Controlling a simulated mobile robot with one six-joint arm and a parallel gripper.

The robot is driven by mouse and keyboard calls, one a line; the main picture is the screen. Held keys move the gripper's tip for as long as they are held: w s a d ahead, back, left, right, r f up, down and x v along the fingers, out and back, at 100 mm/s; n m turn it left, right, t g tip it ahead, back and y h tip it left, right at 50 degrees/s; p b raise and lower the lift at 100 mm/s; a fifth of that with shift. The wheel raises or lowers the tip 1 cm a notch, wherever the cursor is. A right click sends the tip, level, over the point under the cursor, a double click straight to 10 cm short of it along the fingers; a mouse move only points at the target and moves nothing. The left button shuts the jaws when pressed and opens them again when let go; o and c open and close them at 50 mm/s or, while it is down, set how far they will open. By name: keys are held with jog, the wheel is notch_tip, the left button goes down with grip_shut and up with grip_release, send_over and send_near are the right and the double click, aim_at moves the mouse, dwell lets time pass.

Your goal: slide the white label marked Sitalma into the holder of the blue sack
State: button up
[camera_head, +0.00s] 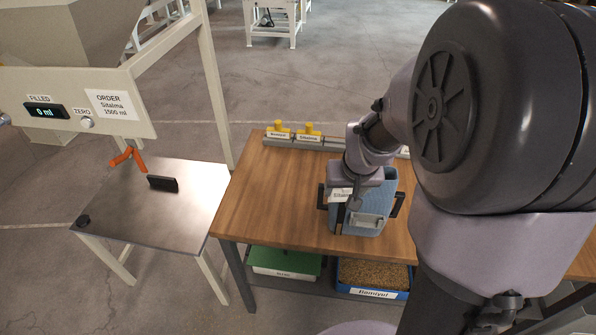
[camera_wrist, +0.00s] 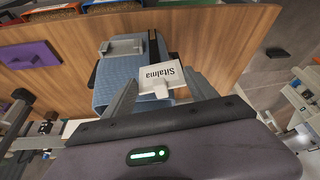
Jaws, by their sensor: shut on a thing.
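The blue sack (camera_head: 376,192) stands on the wooden table, with black handles at its sides. Its pale grey holder (camera_head: 368,220) is on the face toward the head camera; in the wrist view the holder (camera_wrist: 121,47) is on the sack's upper part. My gripper (camera_wrist: 160,88) is shut on the white label marked Sitalma (camera_wrist: 163,73), at a small tab on its edge. The label is in front of the sack, beside the holder and apart from it. In the head view the label (camera_head: 341,195) is partly covered by my gripper (camera_head: 352,198).
Two yellow-handled pieces with name tags (camera_head: 308,132) sit on a grey rail at the table's back. A green tray (camera_head: 284,262) and a blue crate of grain (camera_head: 372,274) are below. A metal table (camera_head: 130,205) stands left. The table left of the sack is clear.

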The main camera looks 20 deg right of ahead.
jog(key=s+d+r+m+p, duration=0.1)
jog(key=s+d+r+p, duration=0.2)
jog(key=d, duration=0.4)
jog(key=shift+s+r+m+h, duration=0.2)
jog(key=shift+s+m+h, duration=0.1)
jog(key=shift+m, duration=0.1)
jog(key=shift+b, duration=0.3)
notch_tip(320, 180, down, 10)
jog(key=b, duration=0.9)
jog(key=shift+b, duration=0.3)
jog(key=shift+a+f+b, duration=0.1)
jog(key=shift+f+b, duration=1.2)
jog(key=shift+b, duration=0.2)
jog(key=o, duration=1.1)
jog(key=shift+r, duration=0.1)
